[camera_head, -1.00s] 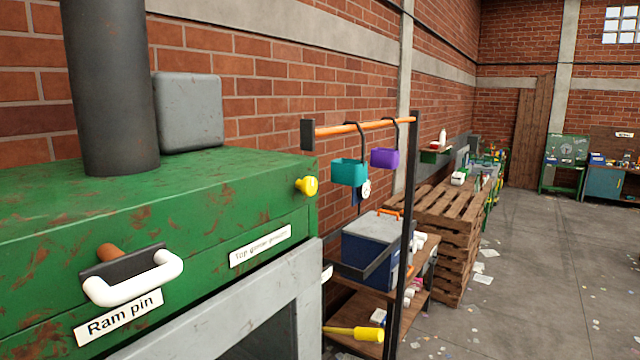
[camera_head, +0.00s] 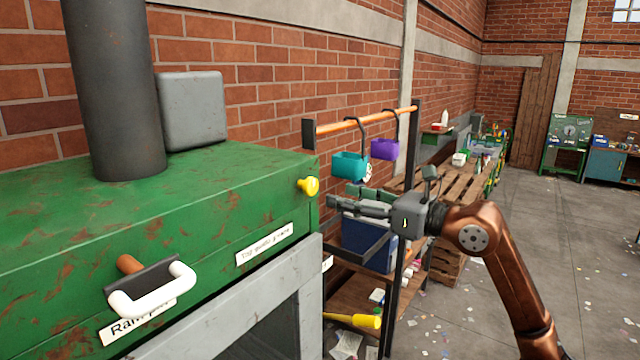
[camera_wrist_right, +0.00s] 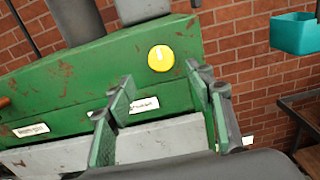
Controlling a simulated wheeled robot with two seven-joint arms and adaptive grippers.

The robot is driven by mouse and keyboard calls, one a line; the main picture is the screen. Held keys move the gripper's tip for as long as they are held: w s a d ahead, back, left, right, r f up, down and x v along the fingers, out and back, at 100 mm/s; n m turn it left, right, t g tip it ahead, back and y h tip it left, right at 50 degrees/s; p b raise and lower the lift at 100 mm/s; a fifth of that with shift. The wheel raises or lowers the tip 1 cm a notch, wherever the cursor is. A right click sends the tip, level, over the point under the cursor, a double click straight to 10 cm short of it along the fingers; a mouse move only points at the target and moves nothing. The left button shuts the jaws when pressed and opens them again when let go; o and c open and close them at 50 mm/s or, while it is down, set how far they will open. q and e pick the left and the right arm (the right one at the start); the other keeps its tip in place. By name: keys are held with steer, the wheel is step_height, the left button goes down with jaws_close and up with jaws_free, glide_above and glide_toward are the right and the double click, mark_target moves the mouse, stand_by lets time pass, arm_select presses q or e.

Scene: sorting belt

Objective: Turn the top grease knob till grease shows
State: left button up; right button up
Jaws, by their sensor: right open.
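The yellow top grease knob (camera_head: 308,186) sits near the right end of the green machine's front face. Above and between my fingers in the right wrist view, the knob (camera_wrist_right: 161,58) shows a pale mark near its upper edge. A white label (camera_head: 264,245), apparently for the top grease, is below and left of it. My right gripper (camera_head: 342,200) is open and empty, to the right of the knob, pointing left towards the machine and apart from the knob. Its two fingers (camera_wrist_right: 160,76) stand spread in the wrist view. My left gripper is not in view.
The green machine (camera_head: 60,220) carries a dark pipe (camera_head: 115,90) and a white ram pin handle (camera_head: 150,290). A rack (camera_head: 413,150) with a teal bin (camera_head: 349,166) and a purple bin (camera_head: 384,149) stands behind my right gripper. A blue box (camera_head: 365,240) is below it.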

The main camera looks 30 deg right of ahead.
mark_target(314, 187)
steer(key=p+x, duration=0.3)
steer(key=x, duration=0.4)
steer(key=shift+d+r+p, duration=0.1)
steer(key=shift+r+p, duration=0.05)
steer(key=shift+p, duration=0.2)
steer(key=shift+w, duration=0.45)
steer(key=shift+f, duration=0.2)
steer(key=shift+c, duration=0.2)
steer(key=c, duration=1.1)
